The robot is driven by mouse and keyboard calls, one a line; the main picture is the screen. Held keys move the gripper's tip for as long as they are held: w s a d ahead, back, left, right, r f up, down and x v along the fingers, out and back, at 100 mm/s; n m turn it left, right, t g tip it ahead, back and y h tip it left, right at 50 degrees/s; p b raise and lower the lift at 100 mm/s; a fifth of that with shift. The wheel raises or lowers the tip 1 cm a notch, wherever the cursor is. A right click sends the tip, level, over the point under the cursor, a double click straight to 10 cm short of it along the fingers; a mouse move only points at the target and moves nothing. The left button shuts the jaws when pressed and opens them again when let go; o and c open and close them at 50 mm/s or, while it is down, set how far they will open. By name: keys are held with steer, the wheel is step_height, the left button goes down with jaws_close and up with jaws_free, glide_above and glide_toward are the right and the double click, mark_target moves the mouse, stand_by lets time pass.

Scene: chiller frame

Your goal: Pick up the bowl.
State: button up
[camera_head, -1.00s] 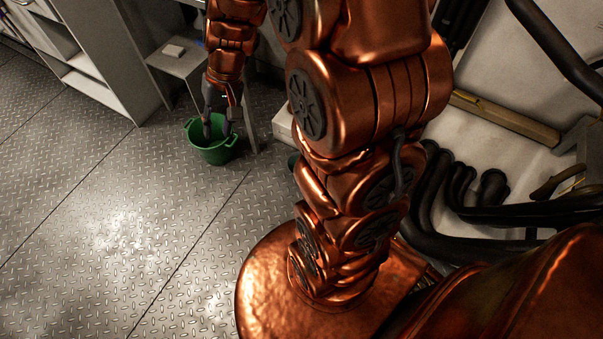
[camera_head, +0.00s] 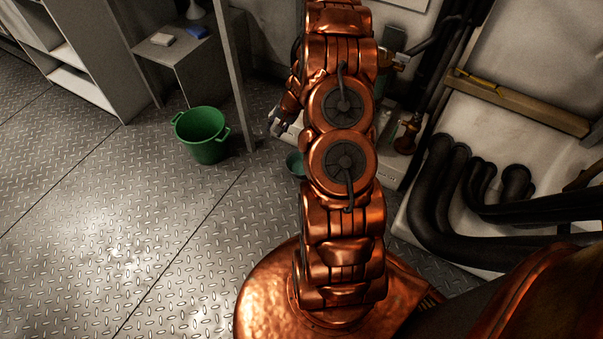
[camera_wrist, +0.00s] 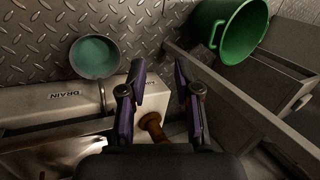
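The bowl (camera_head: 294,163) is small, round and green. In the head view it is on the floor right of the bucket, partly hidden behind my arm. In the wrist view the bowl (camera_wrist: 95,56) shows its round open top at upper left, beside a pale ledge marked DRAIN. My gripper (camera_head: 275,125) is above and left of the bowl in the head view. In the wrist view my gripper (camera_wrist: 159,78) has its two dark fingers spread with nothing held between them. The bowl lies left of the fingers, apart from them.
A larger green bucket (camera_head: 203,138) stands on the plate floor by a grey table (camera_head: 190,62). The pale DRAIN ledge (camera_wrist: 62,101) and a thin pipe (camera_wrist: 102,95) are close to the bowl. Thick black pipes (camera_head: 440,190) run at right. The floor at left is clear.

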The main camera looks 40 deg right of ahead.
steer(key=s+d+f+m+b, duration=0.1)
steer(key=d+f, duration=0.3)
steer(key=f, duration=0.5)
steer(key=s+d+f+m+h+b, duration=0.1)
steer(key=s+d+f+b, duration=0.3)
steer(key=f, duration=0.5)
steer(key=s+d+f+m+h+b, duration=0.1)
steer(key=s+d+f+m+b, duration=0.1)
steer(key=f, duration=0.7)
steer(key=shift+s+d+f+g+b, duration=0.15)
steer(key=shift+s+d+b, duration=0.15)
steer(key=shift+d, duration=0.4)
steer(key=shift+s+d+f+g+b, duration=0.15)
steer(key=shift+s+d+b, duration=0.1)
steer(key=shift+d, duration=0.4)
steer(key=shift+d+b+x, duration=0.15)
steer(key=shift+b+x, duration=0.25)
steer(key=shift+x, duration=0.3)
steer(key=shift+d+b+x, duration=0.15)
steer(key=shift+b+x, duration=0.25)
steer(key=shift+x, duration=0.25)
steer(key=shift+b+x, duration=0.35)
steer(key=shift+x, duration=0.7)
jaws_close()
